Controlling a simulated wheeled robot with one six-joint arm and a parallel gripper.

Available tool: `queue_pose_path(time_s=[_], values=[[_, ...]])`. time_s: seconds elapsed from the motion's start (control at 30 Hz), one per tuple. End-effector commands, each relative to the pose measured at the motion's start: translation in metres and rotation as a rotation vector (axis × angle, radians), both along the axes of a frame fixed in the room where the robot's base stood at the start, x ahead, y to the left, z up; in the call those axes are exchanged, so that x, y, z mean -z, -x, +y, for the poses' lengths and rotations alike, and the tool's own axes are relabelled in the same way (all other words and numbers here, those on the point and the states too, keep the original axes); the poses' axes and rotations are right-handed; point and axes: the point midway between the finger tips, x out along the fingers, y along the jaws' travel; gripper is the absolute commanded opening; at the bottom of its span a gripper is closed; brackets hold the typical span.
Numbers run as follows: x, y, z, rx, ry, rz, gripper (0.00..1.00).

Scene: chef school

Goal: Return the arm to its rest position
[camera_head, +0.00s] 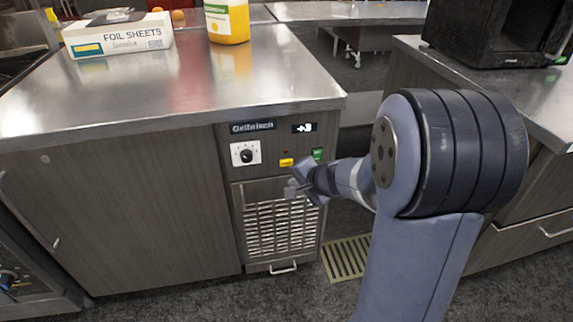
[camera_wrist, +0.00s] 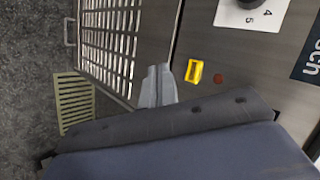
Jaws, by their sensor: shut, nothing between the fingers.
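My arm rises from the lower right in the head view and bends over to the left. My gripper (camera_head: 291,188) is small there, in front of the refrigerated counter's control panel, just below the yellow switch (camera_head: 286,162). In the wrist view my gripper (camera_wrist: 158,70) has its two grey fingers side by side and shut, with nothing held. The yellow switch (camera_wrist: 194,71) appears just right of the fingertips. I cannot tell whether the fingers touch the panel.
The steel counter (camera_head: 150,95) carries a foil sheets box (camera_head: 118,36) and a yellow bottle (camera_head: 228,20). A black microwave (camera_head: 490,30) stands on the right counter (camera_head: 540,115). A vent grille (camera_head: 280,228) and a floor drain (camera_head: 346,258) are below. Grey floor is open in front.

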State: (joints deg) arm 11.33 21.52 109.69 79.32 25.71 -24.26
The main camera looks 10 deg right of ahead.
Motion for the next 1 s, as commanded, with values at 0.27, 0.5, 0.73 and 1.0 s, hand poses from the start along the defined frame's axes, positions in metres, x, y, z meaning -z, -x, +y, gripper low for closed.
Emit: queue_pose_path(time_s=[0.27,0.5,0.73,1.0], values=[[0.0,0.0,0.0,0.0,0.0,0.0,0.0],[-0.002,-0.007,0.0,0.001,-0.001,0.0,0.0],[-0.005,-0.019,0.0,0.001,-0.003,0.003,0.0],[0.003,-0.004,0.0,0.001,0.001,-0.003,0.0]])
